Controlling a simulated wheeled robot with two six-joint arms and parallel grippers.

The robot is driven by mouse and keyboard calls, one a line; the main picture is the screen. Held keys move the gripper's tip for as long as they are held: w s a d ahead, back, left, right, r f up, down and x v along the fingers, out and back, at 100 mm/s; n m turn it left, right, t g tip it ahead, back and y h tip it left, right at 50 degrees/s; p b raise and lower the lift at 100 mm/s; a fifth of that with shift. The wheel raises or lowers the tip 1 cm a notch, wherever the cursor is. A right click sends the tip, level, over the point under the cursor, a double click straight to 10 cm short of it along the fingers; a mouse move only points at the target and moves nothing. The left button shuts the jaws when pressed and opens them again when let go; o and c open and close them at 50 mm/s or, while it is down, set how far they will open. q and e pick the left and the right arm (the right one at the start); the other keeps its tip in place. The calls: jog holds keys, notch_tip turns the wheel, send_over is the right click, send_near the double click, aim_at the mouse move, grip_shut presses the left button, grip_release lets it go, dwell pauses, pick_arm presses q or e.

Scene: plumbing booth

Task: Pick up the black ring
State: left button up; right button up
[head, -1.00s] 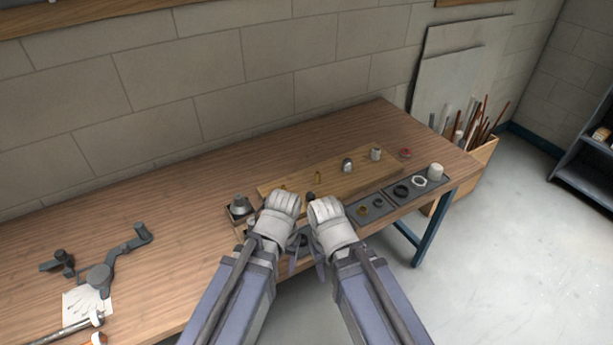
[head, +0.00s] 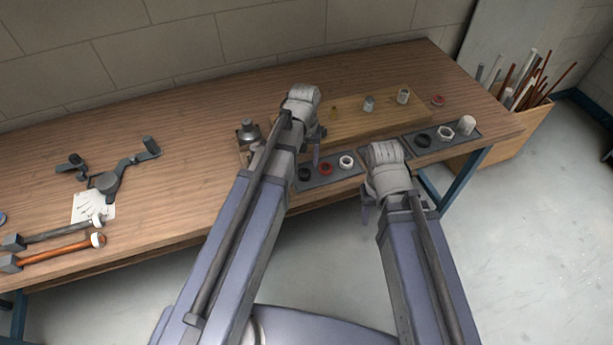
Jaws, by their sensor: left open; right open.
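A black ring (head: 422,140) lies at the left end of the right grey tray (head: 440,149) near the table's front edge. Another small black ring (head: 304,174) lies in the left grey tray (head: 328,181), beside a red ring (head: 325,169) and a white ring (head: 346,162). My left gripper (head: 316,150) is open above the wooden board's left end, just behind the left tray. My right gripper (head: 366,212) is open in front of the table edge, between the two trays in the picture. My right wrist hides the area between the trays.
A wooden board (head: 350,123) carries a brass piece (head: 334,113) and metal fittings (head: 369,103). A white nut (head: 446,132) and white cylinder (head: 466,125) share the right tray. A red piece (head: 437,100) lies behind.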

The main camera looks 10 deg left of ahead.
aim_at(304, 171)
pick_arm(q)
jog(key=shift+f+b, duration=0.4)
jog(key=shift+f, duration=0.35)
jog(key=f+b, duration=0.5)
jog(key=shift+w+a+f, duration=0.15)
jog(key=shift+w, duration=0.05)
jog(key=shift+c, duration=0.4)
grip_shut()
